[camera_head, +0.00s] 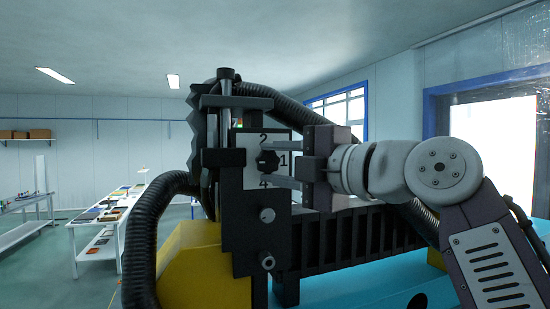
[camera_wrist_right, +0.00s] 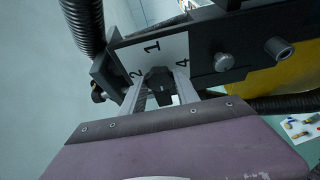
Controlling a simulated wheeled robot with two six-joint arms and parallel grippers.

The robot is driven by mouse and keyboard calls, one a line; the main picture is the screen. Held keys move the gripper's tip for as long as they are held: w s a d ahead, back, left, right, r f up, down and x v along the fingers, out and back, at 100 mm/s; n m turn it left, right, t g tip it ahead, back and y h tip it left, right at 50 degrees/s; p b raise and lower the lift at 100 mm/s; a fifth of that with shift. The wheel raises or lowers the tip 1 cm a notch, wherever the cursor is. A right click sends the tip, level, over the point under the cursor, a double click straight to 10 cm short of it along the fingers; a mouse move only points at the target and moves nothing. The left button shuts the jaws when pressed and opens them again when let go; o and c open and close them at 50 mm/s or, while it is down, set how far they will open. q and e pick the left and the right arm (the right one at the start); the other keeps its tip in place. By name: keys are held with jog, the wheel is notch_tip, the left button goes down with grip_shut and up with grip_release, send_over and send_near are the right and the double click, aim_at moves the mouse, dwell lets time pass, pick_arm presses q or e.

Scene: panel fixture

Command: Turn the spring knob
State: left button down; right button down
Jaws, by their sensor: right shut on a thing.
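The spring knob (camera_head: 268,162) is a small black lobed knob on a white plate (camera_head: 284,140) marked 2, 1 and 4. It also shows in the right wrist view (camera_wrist_right: 158,87), with the numbers around it. My right gripper (camera_head: 274,161) reaches in from the right with its two light-grey fingers, one above and one below the knob. In the right wrist view the fingers (camera_wrist_right: 162,82) stand on either side of the knob, shut on it. The fingers partly cover the plate. My left gripper is not in view.
The plate sits in a dark fixture (camera_head: 238,215) with posts, bolts and a rack-like bar (camera_head: 345,237). Thick ribbed hoses (camera_head: 140,240) loop around it. Yellow and blue bodies lie below. White tables (camera_head: 100,228) with small items stand far left.

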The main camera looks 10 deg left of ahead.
jog(key=shift+f, duration=0.1)
dwell(0.3)
jog(key=c, duration=0.9)
grip_release()
jog(key=shift+s+d, duration=0.1)
jog(key=shift+d, duration=0.15)
jog(key=b+v, duration=0.3)
jog(key=v, duration=0.5)
jog(key=shift+s+d, duration=0.2)
jog(key=shift+d, duration=0.05)
jog(key=shift+a, duration=0.15)
